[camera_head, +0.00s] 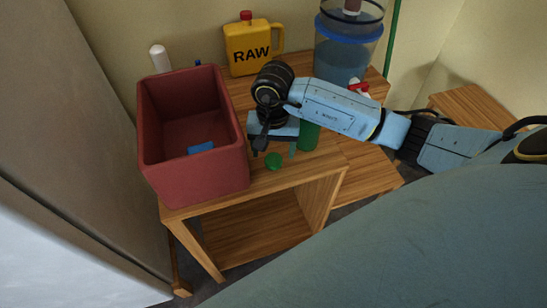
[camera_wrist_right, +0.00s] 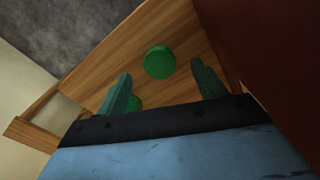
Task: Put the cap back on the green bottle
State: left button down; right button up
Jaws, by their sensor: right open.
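The green cap (camera_head: 273,161) lies on the wooden table near its front edge, right of the red bin. In the right wrist view the cap (camera_wrist_right: 160,62) shows as a round green disc between and beyond the fingertips. The green bottle (camera_head: 308,137) stands on the table to the right of the cap, its upper part hidden behind my right arm. My right gripper (camera_head: 279,149) is open and empty, pointing down just behind the cap. My left gripper is out of view.
A deep red bin (camera_head: 205,173) with a blue item (camera_head: 201,147) inside stands close on the left. A yellow RAW jug (camera_head: 250,50) and a blue-lidded clear container (camera_head: 345,52) stand behind. The wooden table (camera_head: 285,182) has an open shelf below.

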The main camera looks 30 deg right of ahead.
aim_at(273, 161)
jog(key=shift+f, duration=1.45)
jog(key=c, duration=1.1)
